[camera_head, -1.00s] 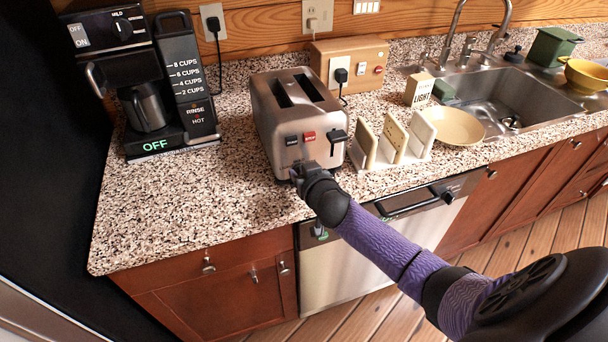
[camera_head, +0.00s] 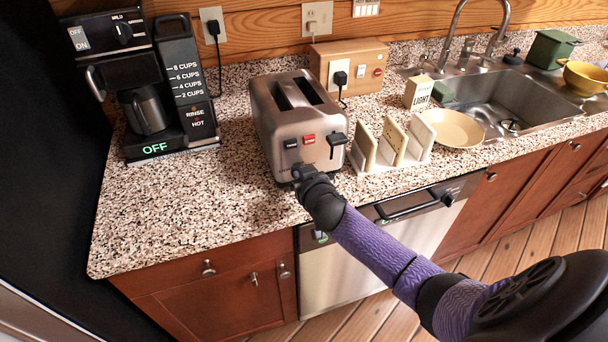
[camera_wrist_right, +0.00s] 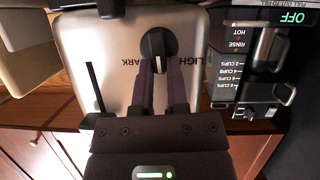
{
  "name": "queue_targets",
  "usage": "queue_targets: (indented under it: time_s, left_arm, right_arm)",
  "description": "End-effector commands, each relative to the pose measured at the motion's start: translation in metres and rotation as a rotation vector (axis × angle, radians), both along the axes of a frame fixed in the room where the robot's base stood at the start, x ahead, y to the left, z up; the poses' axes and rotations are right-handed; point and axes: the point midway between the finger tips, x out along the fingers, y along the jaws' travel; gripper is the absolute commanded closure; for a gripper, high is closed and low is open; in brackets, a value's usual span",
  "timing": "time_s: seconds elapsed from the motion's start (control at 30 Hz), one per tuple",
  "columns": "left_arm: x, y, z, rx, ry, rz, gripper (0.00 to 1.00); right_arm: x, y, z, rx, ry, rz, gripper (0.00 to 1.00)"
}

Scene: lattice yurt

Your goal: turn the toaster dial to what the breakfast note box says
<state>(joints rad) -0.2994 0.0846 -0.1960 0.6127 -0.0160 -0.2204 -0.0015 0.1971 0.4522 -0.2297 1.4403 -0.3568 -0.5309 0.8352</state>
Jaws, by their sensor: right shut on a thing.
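The silver toaster (camera_head: 268,120) stands on the counter with its front facing me. Its black round dial (camera_wrist_right: 158,44) shows in the right wrist view, between partly covered upside-down LIGHT and DARK lettering. My right gripper (camera_wrist_right: 161,75) is shut on the dial's grip, which stands about upright in that view. In the head view the right gripper (camera_head: 300,173) reaches the toaster's lower front and hides the dial. The small note box (camera_head: 418,91) stands near the sink, and its face reads LIGHT. My left gripper is out of view.
A white rack (camera_head: 392,162) with several slices stands just right of the toaster, near my right gripper. A plate (camera_head: 455,127) lies beyond it. A coffee maker (camera_head: 127,75) stands at the left. The counter (camera_head: 190,205) left of the toaster is clear.

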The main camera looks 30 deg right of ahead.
Motion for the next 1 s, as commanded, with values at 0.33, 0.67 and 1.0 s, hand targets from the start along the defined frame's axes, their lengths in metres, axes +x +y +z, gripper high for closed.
queue_targets:
  time_s: [0.33,0.67,1.0]
  left_arm:
    - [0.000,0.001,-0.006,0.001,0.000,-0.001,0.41]
    - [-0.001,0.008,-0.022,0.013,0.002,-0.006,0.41]
    - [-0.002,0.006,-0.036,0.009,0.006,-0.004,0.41]
  right_arm:
    - [0.001,0.006,-0.003,-0.276,0.067,0.000,1.00]
    - [0.003,0.011,-0.007,-0.566,0.136,0.000,1.00]
    - [0.003,0.014,-0.010,-0.773,0.187,0.000,1.00]
